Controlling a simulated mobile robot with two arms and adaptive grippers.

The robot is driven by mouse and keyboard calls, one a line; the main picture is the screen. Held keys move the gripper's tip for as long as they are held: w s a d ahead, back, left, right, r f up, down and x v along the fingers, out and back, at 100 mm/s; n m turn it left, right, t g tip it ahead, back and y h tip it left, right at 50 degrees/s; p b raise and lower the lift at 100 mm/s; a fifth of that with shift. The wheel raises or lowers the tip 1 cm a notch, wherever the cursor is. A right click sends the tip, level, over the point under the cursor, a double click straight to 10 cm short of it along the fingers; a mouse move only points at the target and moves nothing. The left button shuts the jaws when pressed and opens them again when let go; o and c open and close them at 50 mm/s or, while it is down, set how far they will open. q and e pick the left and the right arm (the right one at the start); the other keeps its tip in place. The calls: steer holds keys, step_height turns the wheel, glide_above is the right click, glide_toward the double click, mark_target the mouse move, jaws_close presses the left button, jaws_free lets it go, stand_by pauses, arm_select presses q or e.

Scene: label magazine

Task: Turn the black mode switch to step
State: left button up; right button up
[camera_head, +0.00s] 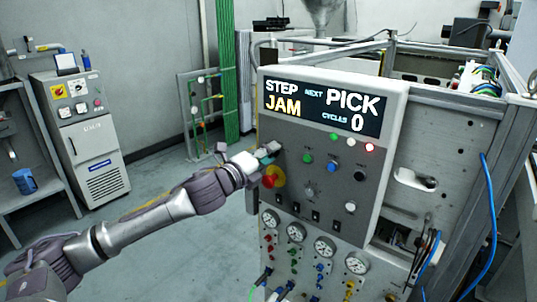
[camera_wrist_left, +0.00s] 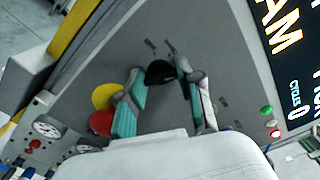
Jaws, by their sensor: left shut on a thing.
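The black mode switch (camera_wrist_left: 160,72) sits on the grey front of the control panel (camera_head: 290,136), at its upper left below the display. In the left wrist view the knob is between the two fingertips of my left gripper (camera_wrist_left: 164,88), which is shut on it. In the head view my left gripper (camera_head: 265,152) reaches the panel from the left and hides most of the knob, so its pointer cannot be read. The display (camera_head: 323,106) reads STEP, JAM, NEXT PICK and CYCLES 0. My right gripper is not in view.
A red emergency button on a yellow disc (camera_head: 273,177) lies just below my left gripper. Green (camera_head: 307,158), blue (camera_head: 332,166), black and white buttons are to the right. Several gauges (camera_head: 325,247) and hoses are below. Open floor lies left of the panel.

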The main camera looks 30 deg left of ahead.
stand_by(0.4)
arm_select(q)
steer(key=o, duration=1.2)
steer(key=shift+c, duration=0.2)
steer(key=shift+s, duration=0.1)
steer(key=shift+s+a+f, duration=0.1)
steer(key=shift+s+a, duration=0.05)
steer(key=shift+s, duration=0.4)
steer(key=s, duration=1)
steer(key=shift+s+a, duration=0.35)
